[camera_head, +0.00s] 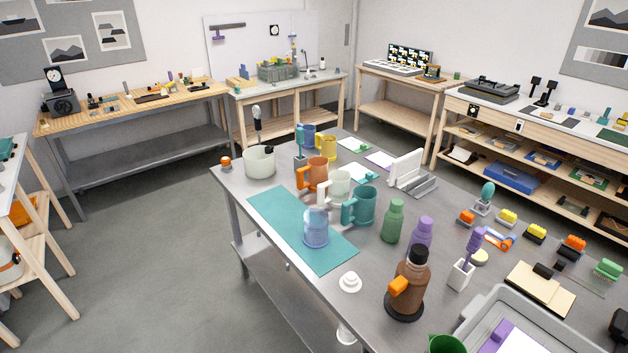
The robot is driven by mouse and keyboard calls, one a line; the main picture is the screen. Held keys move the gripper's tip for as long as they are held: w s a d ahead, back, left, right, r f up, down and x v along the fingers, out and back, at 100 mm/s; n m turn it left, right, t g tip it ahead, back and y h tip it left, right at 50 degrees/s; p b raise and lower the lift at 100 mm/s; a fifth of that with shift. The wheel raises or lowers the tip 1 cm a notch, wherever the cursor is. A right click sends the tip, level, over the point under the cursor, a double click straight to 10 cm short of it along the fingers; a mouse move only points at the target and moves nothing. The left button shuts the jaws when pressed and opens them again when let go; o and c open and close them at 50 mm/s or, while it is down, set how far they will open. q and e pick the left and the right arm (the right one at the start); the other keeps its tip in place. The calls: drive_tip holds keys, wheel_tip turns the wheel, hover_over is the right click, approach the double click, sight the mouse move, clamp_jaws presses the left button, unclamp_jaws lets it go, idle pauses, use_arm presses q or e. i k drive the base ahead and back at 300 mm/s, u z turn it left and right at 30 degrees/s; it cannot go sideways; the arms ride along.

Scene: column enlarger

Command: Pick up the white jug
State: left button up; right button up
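The white jug (341,184) stands upright on the grey metal table (330,275), just beyond the teal mat. Its handle points left. An orange jug (314,174) is behind it to the left, and a teal jug (364,207) is in front to the right, partly overlapping it. Neither of my grippers shows in the head view.
A clear blue beaker (316,228) stands on the teal mat (275,220). A cream pot (259,162) is at the far left corner. Green and purple bottles and a brown bottle (409,285) stand to the right. A grey tray (482,312) fills the front right.

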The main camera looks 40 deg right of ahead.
sight(339, 183)
drive_tip(key=i, duration=0.55)
drive_tip(key=z, duration=3)
drive_tip(key=i, duration=0.25)
drive_tip(key=u, duration=0.45)
